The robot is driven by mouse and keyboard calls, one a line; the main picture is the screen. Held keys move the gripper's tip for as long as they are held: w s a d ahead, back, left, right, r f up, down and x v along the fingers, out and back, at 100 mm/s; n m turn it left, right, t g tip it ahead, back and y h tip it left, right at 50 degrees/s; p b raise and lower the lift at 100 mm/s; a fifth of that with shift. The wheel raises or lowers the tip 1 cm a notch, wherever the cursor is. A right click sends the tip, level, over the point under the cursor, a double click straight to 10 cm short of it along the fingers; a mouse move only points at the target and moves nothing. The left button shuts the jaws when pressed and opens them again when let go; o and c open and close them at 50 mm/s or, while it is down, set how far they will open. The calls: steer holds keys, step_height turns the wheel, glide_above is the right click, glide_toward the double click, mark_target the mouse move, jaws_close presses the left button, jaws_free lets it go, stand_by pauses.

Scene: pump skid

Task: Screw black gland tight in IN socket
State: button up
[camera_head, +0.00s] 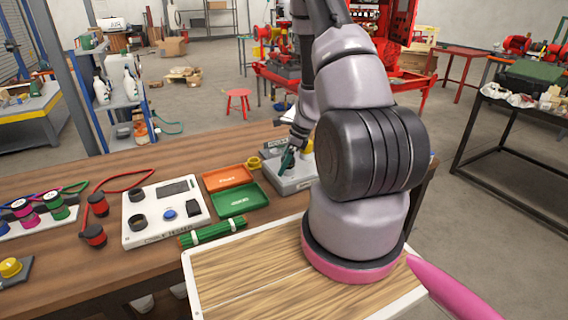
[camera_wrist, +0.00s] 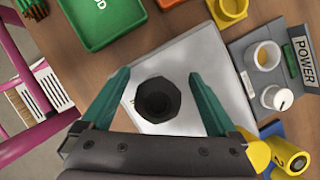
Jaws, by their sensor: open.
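The black gland (camera_wrist: 158,100) has a hexagonal outline and a dark round hole, seen from above in the wrist view. It is at the top face of a light grey box (camera_wrist: 205,60), which also shows in the head view (camera_head: 292,183). The IN socket itself is hidden under the gland, and I cannot tell how deep the gland sits. My gripper (camera_wrist: 159,78) is open, with one teal finger on each side of the gland and visible gaps between. In the head view my gripper (camera_head: 288,158) is over the box; the gland is not clearly visible there.
A green tray (camera_head: 240,199) and an orange tray (camera_head: 228,178) lie left of the box. A yellow ring-shaped part (camera_wrist: 228,10) is close by. A grey POWER unit (camera_wrist: 275,70) and a yellow cylinder (camera_wrist: 290,157) stand at the right in the wrist view.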

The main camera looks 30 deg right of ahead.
steer(key=c, duration=1.4)
steer(key=m+t+h, duration=0.1)
steer(key=m, duration=0.3)
steer(key=shift+a, duration=0.1)
steer(key=shift+s+f+m+t+h, duration=0.1)
steer(key=shift+m+t+h, duration=0.1)
steer(key=shift+m, duration=0.4)
steer(key=shift+s+f+m+t+h, duration=0.1)
steer(key=shift+m+h, duration=0.1)
steer(key=shift+m, duration=0.4)
steer(key=m+h, duration=0.1)
steer(key=m, duration=0.1)
steer(key=shift+m, duration=0.4)
steer(key=o, duration=1.4)
steer(key=shift+s, duration=0.1)
steer(key=shift+w+r, duration=0.2)
steer(key=shift+w, duration=0.05)
